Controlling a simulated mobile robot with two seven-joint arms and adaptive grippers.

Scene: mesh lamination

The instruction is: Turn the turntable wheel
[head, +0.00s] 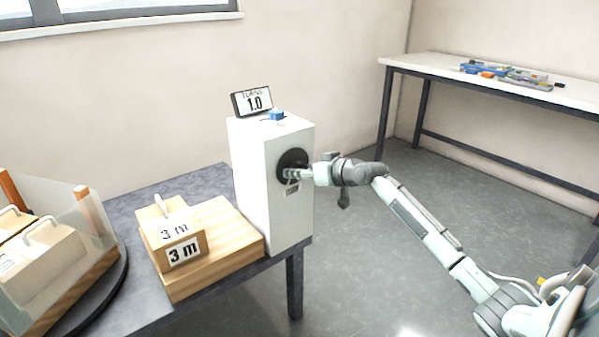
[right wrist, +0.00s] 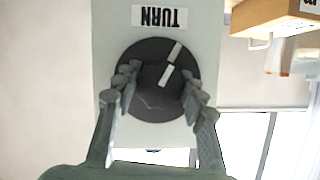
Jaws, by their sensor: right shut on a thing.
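The turntable wheel is a round black dial (head: 289,158) on the right face of a tall white box (head: 255,195). In the right wrist view the dial (right wrist: 146,55) has two pale marks and sits beside a label reading TURN, which appears upside down. My right gripper (head: 292,174) is at the dial, with its fingers on either side of it in the right wrist view (right wrist: 160,88). It is shut on the dial. A small screen (head: 253,102) on top of the box reads 1.0. My left gripper is not in view.
A wooden block labelled 3 m (head: 177,237) stands on a wooden base left of the white box. Further left, a dark round platter (head: 118,277) carries blocks behind a clear panel. A white table (head: 440,66) with small parts stands at back right. Floor between is clear.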

